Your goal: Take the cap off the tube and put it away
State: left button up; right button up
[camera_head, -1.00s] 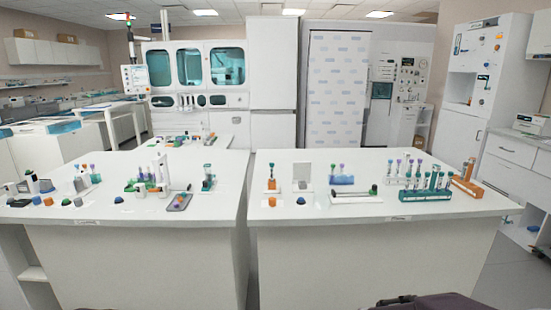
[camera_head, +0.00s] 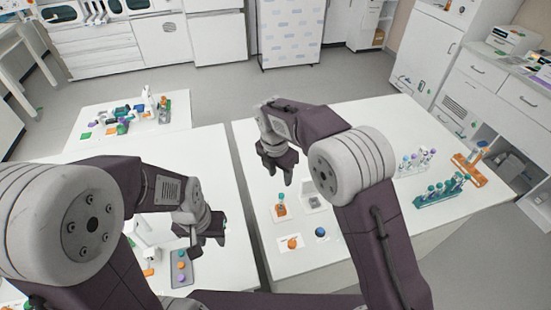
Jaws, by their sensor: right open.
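A capped tube (camera_head: 280,198) with a teal-green top stands in a small orange holder (camera_head: 281,211) on the right table. My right gripper (camera_head: 279,178) is open and empty just above and behind this tube in the picture, apart from it. My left gripper (camera_head: 207,248) is over the left table's right side, near a grey tray (camera_head: 181,281) with orange and purple caps. Whether its jaws are open is hard to see. Several more capped tubes stand in a teal rack (camera_head: 437,199) at the right. An orange cap (camera_head: 292,243) and a blue cap (camera_head: 320,232) lie on the right table.
A grey block (camera_head: 311,203) stands right of the orange holder. An orange rack (camera_head: 470,168) is at the far right. A gap separates the left table (camera_head: 222,165) from the right table (camera_head: 375,115). My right forearm hides part of the right table.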

aim_at(281, 195)
jog(key=f, duration=0.3)
jog(key=shift+s+d+p, duration=0.25)
jog(key=shift+s+p, duration=0.1)
jog(key=shift+w+f, duration=0.2)
jog(key=shift+f, duration=0.4)
notch_tip(281, 195, down, 4)
jog(key=shift+s+f+p, duration=0.15)
jog(key=shift+f+p, duration=0.05)
jog(key=shift+p, duration=0.7)
pick_arm(q)
jog(key=r, duration=0.3)
jog(key=shift+s+d, duration=0.15)
jog(key=shift+s, duration=0.2)
pick_arm(e)
grip_shut()
